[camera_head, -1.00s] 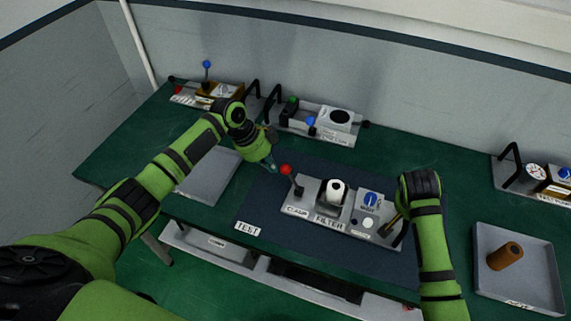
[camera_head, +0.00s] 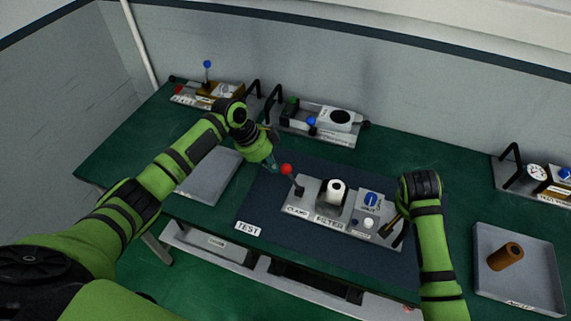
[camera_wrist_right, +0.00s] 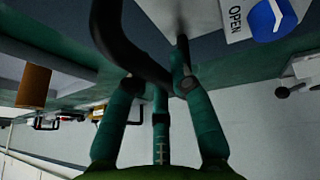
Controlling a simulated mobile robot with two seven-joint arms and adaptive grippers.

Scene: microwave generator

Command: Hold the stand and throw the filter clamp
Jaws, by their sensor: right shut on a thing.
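The grey filter stand (camera_head: 318,218), labelled CLAMP and FILTER, sits on the dark mat and holds an upright white cylinder (camera_head: 336,190). Its clamp lever has a red knob (camera_head: 287,169) at the stand's left end and stands up, tilted left. My left gripper (camera_head: 272,164) is just left of the red knob, apparently without touching it; its finger opening is too small to judge. My right gripper (camera_wrist_right: 158,82) is shut on the stand's black handle (camera_wrist_right: 125,48) in the right wrist view. In the head view my right wrist mostly hides that grip.
A grey tray (camera_head: 530,292) with a brown cylinder (camera_head: 505,256) lies at right. An empty grey tray (camera_head: 207,180) lies under my left forearm. Other stands (camera_head: 322,125) line the back of the green table (camera_head: 125,160). A TEST label (camera_head: 248,228) marks the mat (camera_head: 280,235).

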